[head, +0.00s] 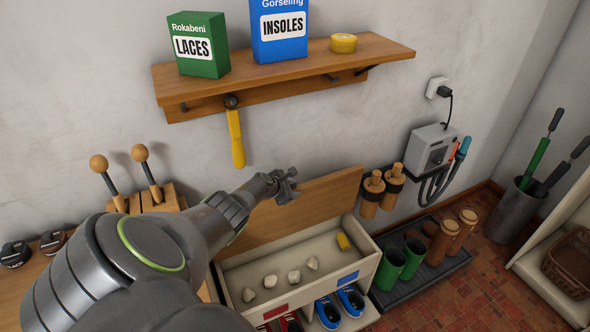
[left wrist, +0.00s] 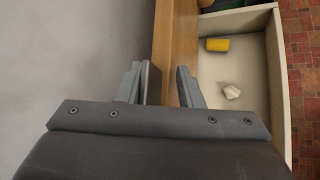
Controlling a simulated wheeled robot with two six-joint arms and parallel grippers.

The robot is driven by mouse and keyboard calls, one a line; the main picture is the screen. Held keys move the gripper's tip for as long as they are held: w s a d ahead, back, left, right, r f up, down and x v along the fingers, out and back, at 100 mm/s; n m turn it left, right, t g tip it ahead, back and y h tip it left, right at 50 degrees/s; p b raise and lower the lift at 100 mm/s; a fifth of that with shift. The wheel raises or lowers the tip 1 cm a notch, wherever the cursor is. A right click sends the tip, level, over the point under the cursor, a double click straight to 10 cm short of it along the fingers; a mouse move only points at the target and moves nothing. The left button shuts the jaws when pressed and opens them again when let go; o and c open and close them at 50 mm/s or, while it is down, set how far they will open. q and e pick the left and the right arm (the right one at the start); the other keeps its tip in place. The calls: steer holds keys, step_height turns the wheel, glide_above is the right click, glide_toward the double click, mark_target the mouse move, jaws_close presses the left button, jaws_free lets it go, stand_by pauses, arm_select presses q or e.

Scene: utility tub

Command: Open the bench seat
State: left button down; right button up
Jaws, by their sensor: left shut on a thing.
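The bench seat is a wooden lid (head: 328,198) on a cream bench box (head: 366,264). In the head view the lid stands raised at the back of the box, near the wall, and the compartment under it is exposed. My left gripper (head: 288,186) is at the lid's upper edge. In the left wrist view the lid (left wrist: 176,35) passes between the fingers of my left gripper (left wrist: 164,86), which is shut on it. My left arm hides the lid's left part. My right gripper is not in view.
Several pale stones (head: 294,277) and a yellow block (head: 343,241) lie inside the box. Shoes (head: 328,312) stand below. A wall shelf (head: 290,75) with a hanging yellow shoehorn (head: 236,140) is above. Green boots (head: 411,258) stand on a tray to the right.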

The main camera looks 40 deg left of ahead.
arm_select(q)
steer(key=shift+a, duration=0.25)
steer(key=c, duration=1.5)
jaws_free()
steer(key=shift+c, duration=0.2)
steer(key=shift+f, duration=0.2)
steer(key=p+v, duration=1.4)
steer(key=v, duration=0.3)
steer(key=shift+d+r+p, duration=0.1)
steer(key=shift+r+p, duration=0.25)
